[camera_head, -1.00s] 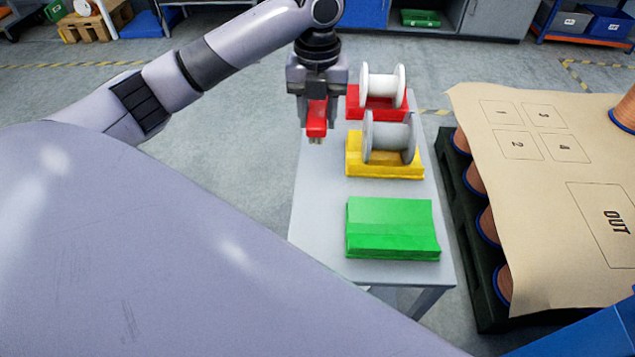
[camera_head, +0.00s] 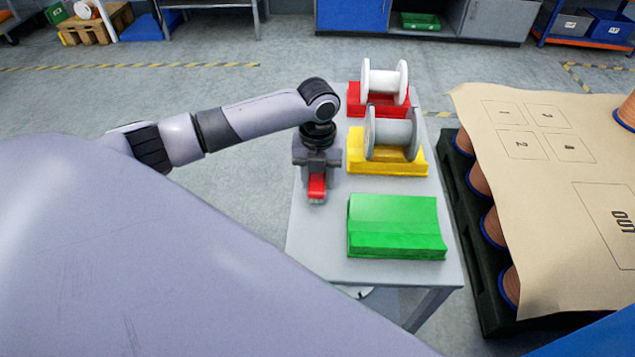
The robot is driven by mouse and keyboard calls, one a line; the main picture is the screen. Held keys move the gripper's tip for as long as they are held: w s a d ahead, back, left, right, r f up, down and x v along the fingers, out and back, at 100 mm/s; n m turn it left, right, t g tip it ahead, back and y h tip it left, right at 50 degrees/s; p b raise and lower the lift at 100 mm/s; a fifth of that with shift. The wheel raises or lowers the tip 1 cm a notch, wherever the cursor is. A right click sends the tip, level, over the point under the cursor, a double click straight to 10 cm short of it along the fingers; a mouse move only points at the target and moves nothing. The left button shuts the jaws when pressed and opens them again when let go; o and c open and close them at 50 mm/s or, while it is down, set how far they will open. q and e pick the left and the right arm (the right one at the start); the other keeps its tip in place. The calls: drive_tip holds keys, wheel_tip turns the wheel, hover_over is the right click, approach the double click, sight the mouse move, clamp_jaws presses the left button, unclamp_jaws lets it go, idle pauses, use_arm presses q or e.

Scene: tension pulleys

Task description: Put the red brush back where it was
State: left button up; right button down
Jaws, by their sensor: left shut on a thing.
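My left gripper (camera_head: 317,185) points down over the left part of the grey table (camera_head: 315,255) and is shut on the red brush (camera_head: 317,187). Only the brush's red body shows below the jaws. Its bristles are not clearly visible, and I cannot tell whether it touches the table. The gripper is left of the yellow block (camera_head: 412,166) and up and left of the green block (camera_head: 397,228). My right gripper is not in view.
A grey spool (camera_head: 393,133) sits on the yellow block and a white spool (camera_head: 384,80) on the red block (camera_head: 372,108). The green block is empty on top. Right of the table, a brown sheet (camera_head: 560,240) covers copper spools on a dark pallet (camera_head: 482,275).

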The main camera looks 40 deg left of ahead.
use_arm(q)
drive_tip(key=shift+f, duration=0.8)
drive_tip(key=shift+f, duration=0.1)
drive_tip(key=o, duration=1.1)
wheel_tip(320, 180, up, 12)
drive_tip(key=shift+r+p, duration=0.15)
drive_tip(key=shift+p, duration=1.05)
